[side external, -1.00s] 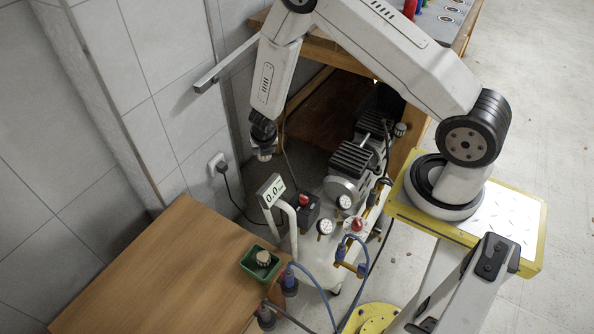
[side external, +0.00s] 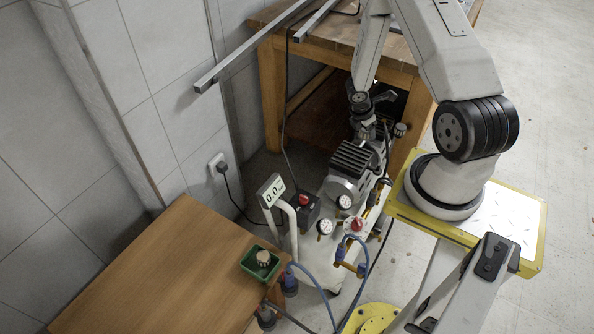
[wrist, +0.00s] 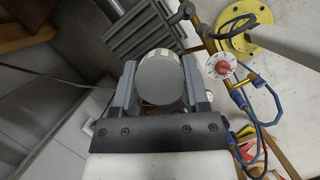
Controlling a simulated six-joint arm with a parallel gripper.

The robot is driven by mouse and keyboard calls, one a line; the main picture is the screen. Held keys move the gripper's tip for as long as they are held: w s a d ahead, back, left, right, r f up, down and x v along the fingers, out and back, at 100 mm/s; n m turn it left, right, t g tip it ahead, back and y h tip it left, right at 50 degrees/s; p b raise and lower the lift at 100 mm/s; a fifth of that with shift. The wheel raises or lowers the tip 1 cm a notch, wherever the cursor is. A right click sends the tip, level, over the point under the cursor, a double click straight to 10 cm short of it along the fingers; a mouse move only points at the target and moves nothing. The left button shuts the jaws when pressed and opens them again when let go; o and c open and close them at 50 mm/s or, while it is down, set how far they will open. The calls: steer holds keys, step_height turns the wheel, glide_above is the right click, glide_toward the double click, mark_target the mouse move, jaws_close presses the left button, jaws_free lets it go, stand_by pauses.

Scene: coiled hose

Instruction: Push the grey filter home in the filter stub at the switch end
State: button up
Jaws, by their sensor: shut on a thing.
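My gripper (wrist: 160,95) is shut on a round grey filter (wrist: 162,82) with a pale ribbed rim, its flat face towards the wrist camera. In the side view my gripper (side external: 363,128) points down over the far end of the pump unit (side external: 348,165), away from the black switch box (side external: 308,208). The held filter cannot be made out there. A similar grey cap (side external: 400,129) stands upright just right of my gripper. I cannot make out a filter stub at the switch end, and whether the held filter touches anything is hidden.
A green tray (side external: 247,268) with a similar ribbed cap (side external: 263,257) sits on the wooden table (side external: 150,270). Gauges (side external: 325,227), a red knob (side external: 357,224) and blue hoses (side external: 318,290) crowd the near end. A wooden bench (side external: 270,90) stands behind.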

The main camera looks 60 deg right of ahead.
steer(key=s+d+m+g, duration=0.1)
steer(key=s+d+m, duration=0.15)
steer(key=s, duration=0.45)
glide_above(379, 165)
steer(key=shift+m+y, duration=0.3)
steer(key=shift+m, duration=0.05)
steer(key=shift+f, duration=2.4)
steer(key=shift+f, duration=0.15)
steer(key=shift+f, duration=2.7)
steer(key=shift+f, duration=1.85)
steer(key=o, duration=1.3)
